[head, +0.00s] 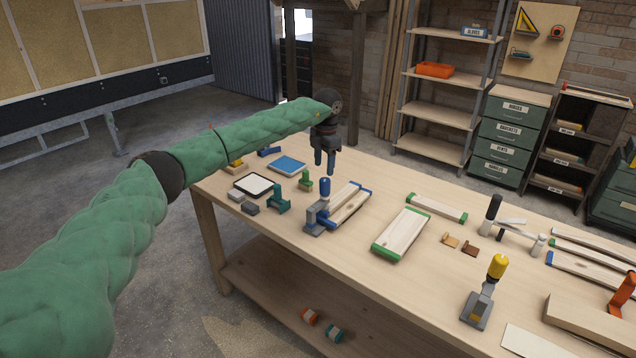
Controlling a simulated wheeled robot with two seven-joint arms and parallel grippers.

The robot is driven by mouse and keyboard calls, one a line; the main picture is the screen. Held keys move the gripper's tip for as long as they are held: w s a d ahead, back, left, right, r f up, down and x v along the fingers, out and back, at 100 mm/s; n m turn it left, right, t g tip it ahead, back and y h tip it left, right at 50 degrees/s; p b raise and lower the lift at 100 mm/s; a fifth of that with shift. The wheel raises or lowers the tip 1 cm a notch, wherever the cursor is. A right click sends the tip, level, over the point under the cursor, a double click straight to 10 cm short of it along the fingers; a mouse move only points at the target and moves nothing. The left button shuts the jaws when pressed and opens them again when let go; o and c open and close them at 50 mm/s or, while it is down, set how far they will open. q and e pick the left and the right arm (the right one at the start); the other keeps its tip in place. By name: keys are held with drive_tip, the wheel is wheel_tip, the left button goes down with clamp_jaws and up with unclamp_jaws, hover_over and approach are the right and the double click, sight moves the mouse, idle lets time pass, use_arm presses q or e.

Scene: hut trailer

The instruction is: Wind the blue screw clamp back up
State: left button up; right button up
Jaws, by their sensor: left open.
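The blue screw clamp (316,221) stands on the workbench (284,240), left of the middle of the view. It has a grey body and an upright blue handle (325,187). It sits at the near end of a blue-ended wooden piece (347,203). My left gripper (325,172) is open and empty, with its fingers pointing down just above the blue handle. I cannot tell whether the fingertips touch the handle. My right gripper is not in view.
A teal clamp-like piece (278,200) and a green one (305,181) stand left of the clamp. A green-ended board (401,232) lies to its right. A yellow-handled clamp (485,293) stands farther right.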

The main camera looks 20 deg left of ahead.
sight(325, 179)
use_arm(q)
drive_tip(key=shift+w+m, duration=0.1)
drive_tip(key=shift+m, duration=0.9)
drive_tip(key=m, duration=0.5)
drive_tip(key=shift+w, duration=0.2)
drive_tip(key=m, duration=0.2)
drive_tip(key=shift+d+m, duration=0.1)
drive_tip(key=shift+m, duration=0.8)
drive_tip(key=shift+f+p, duration=2.05)
drive_tip(key=shift+f, duration=1.85)
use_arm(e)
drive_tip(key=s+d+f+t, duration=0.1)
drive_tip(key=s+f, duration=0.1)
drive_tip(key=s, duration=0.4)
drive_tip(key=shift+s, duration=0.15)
use_arm(q)
drive_tip(key=shift+c, duration=0.2)
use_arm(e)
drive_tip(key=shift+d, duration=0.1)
use_arm(q)
drive_tip(key=c, duration=0.9)
drive_tip(key=shift+c, duration=0.2)
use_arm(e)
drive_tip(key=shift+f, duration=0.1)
